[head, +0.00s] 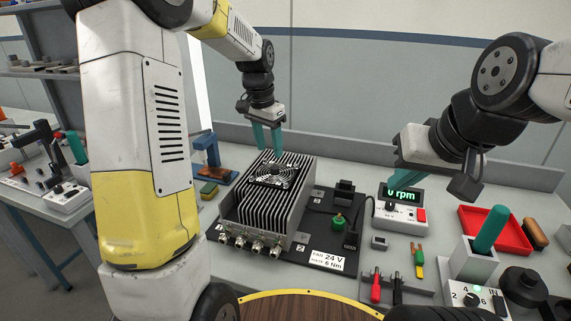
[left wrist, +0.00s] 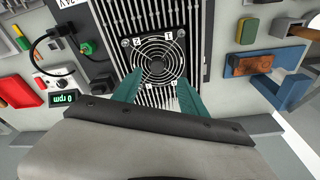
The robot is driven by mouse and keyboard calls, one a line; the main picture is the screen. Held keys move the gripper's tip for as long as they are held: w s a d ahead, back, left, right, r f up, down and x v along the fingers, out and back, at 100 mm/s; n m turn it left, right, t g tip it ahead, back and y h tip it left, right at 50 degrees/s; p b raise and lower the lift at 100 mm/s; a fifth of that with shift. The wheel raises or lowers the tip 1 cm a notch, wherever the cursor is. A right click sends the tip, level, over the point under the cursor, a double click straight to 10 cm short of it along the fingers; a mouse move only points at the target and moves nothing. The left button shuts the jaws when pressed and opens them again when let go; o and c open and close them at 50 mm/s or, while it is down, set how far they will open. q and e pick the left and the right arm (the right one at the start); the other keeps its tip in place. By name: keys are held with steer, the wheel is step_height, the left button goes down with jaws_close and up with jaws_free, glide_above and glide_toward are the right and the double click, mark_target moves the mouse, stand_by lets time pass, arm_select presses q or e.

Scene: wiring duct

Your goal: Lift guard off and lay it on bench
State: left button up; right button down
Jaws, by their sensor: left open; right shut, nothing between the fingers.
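The round wire fan guard (head: 275,174) sits over a dark fan opening on top of the grey finned box (head: 262,208). In the left wrist view the guard (left wrist: 157,58) shows concentric rings and number labels around its corners. My left gripper (head: 270,150) is open and empty above the far end of the box. In the left wrist view its teal fingers (left wrist: 160,88) are apart at the near edge of the guard; contact cannot be told. My right gripper (head: 401,186) is shut and empty, in front of the rpm display. The grey bench (head: 345,168) carries everything.
A display box reading 0 rpm (head: 402,205) and a red tray (head: 495,232) stand right of the box. A blue stand (head: 210,160) and a sponge (head: 209,190) lie to its left. A teal-handled tool (head: 490,229) stands upright in a holder. Bare bench shows behind the box.

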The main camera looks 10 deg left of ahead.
mark_target(275, 167)
arm_select(q)
steer(key=f, duration=0.4)
steer(key=d+f, duration=0.1)
steer(key=f, duration=0.1)
steer(key=shift+w+d+f, duration=0.1)
steer(key=shift+w+f, duration=0.15)
steer(key=shift+w, duration=0.15)
jaws_close()
steer(key=shift+r, duration=0.1)
steer(key=shift+r, duration=0.5)
steer(key=r, duration=0.1)
steer(key=s+r, duration=0.1)
steer(key=shift+r, duration=0.3)
steer(key=s, duration=0.5)
steer(key=s+r, duration=0.1)
steer(key=s, duration=0.9)
steer(key=shift+d+r, duration=0.15)
steer(key=shift+d, duration=0.15)
